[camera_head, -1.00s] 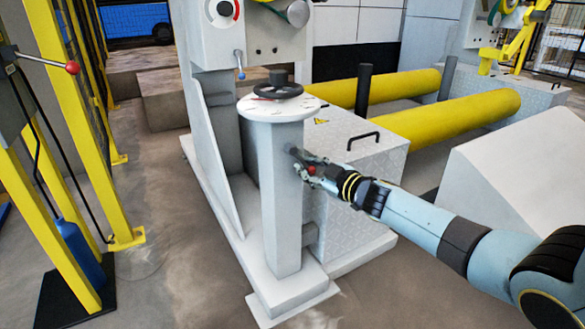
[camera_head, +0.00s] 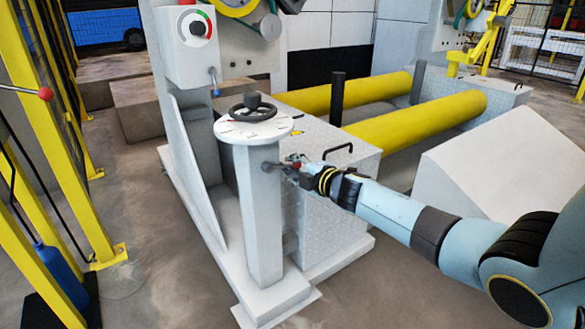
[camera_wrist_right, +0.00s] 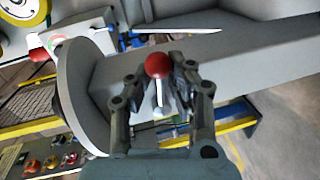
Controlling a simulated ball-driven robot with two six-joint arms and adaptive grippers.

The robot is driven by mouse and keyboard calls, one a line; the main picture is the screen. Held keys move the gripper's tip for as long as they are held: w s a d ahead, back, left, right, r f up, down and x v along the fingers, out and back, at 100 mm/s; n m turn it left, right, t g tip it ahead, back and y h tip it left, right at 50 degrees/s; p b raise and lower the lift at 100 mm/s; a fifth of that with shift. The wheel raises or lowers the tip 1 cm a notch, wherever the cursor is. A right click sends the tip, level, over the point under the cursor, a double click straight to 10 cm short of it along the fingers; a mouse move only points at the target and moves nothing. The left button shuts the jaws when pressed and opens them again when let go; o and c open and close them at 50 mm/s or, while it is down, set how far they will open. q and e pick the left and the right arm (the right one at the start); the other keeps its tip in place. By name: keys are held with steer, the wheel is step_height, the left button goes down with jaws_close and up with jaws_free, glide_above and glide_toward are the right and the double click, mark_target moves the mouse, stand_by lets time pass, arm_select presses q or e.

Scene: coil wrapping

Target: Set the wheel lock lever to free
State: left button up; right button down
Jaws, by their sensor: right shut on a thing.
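The wheel lock lever is a short grey rod with a red ball knob (camera_wrist_right: 158,65), on the side of the grey pedestal (camera_head: 262,215). A black handwheel (camera_head: 253,107) sits on a round white dial (camera_head: 226,130) on top. In the head view the lever (camera_head: 270,167) sticks out to the right, roughly level. My right gripper (camera_head: 292,170) is closed around the lever by its knob and partly hides it. In the right wrist view the fingers (camera_wrist_right: 160,85) stand on both sides of the rod and knob. My left gripper is not in view.
A grey tread-plate box (camera_head: 330,215) with a black handle stands right behind the pedestal. Yellow rollers (camera_head: 420,122) lie beyond it. A control panel (camera_head: 190,60) rises behind. Another red-knobbed rod (camera_head: 45,93) is at the left by yellow posts. Floor at front is clear.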

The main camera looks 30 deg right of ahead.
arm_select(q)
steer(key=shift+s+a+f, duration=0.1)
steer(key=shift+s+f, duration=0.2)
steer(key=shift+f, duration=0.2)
arm_select(e)
steer(key=shift+r+n, duration=0.2)
steer(key=shift+n, duration=0.2)
steer(key=c, duration=1.1)
jaws_free()
steer(key=shift+r, duration=0.1)
steer(key=shift+s, duration=0.6)
steer(key=s, duration=0.3)
steer(key=s+r, duration=0.1)
steer(key=s, duration=0.3)
steer(key=s+r, duration=0.1)
steer(key=s, duration=0.2)
steer(key=shift+s+d+r, duration=0.15)
steer(key=shift+s+d, duration=0.1)
steer(key=shift+s, duration=0.1)
